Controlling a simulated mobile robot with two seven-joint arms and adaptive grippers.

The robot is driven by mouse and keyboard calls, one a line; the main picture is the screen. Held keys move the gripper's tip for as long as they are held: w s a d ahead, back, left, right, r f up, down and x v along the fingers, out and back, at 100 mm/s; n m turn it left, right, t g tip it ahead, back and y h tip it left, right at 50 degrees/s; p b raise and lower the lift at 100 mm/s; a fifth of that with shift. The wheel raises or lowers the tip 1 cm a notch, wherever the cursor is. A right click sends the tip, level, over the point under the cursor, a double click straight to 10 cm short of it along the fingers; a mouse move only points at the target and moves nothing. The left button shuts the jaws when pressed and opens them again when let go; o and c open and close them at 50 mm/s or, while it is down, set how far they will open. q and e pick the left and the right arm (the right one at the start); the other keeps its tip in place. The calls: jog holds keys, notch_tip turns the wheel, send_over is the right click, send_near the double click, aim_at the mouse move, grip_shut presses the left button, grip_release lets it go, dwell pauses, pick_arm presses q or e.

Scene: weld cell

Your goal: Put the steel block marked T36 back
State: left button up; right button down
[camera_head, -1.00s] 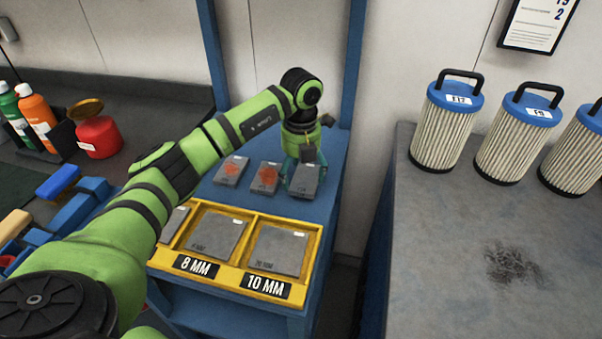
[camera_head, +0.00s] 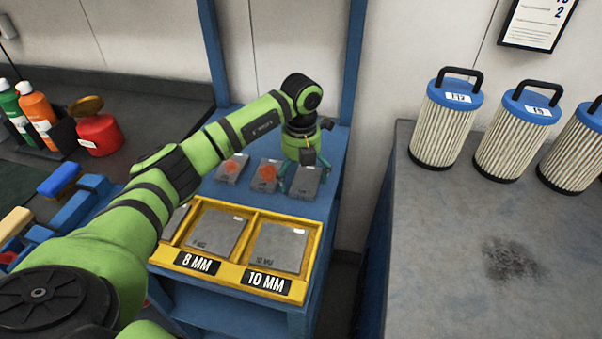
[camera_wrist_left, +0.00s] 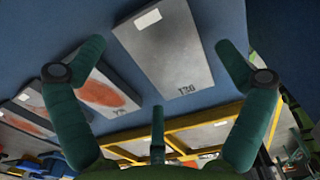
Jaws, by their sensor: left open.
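A grey steel block (camera_head: 305,184) lies on the blue bench top, at the right end of a row of blocks. In the left wrist view the block (camera_wrist_left: 165,52) has a white label at one end and a marking that looks like T36 at the other. My left gripper (camera_head: 302,178) is over this block with its teal fingers spread. In the wrist view the open gripper (camera_wrist_left: 160,75) has a finger to each side of the block, with visible gaps. My right gripper is not in view.
Two blocks with orange-red patches (camera_head: 232,169) (camera_head: 264,176) lie left of it. In front is a yellow tray (camera_head: 318,246) with compartments marked 8 MM and 10 MM, holding grey plates. A blue post (camera_head: 352,70) rises behind. Filters (camera_head: 445,122) stand on the right bench.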

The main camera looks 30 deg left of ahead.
aim_at(301, 179)
pick_arm(q)
notch_tip(301, 179, up, 12)
jog(key=b, duration=0.2)
dwell(0.5)
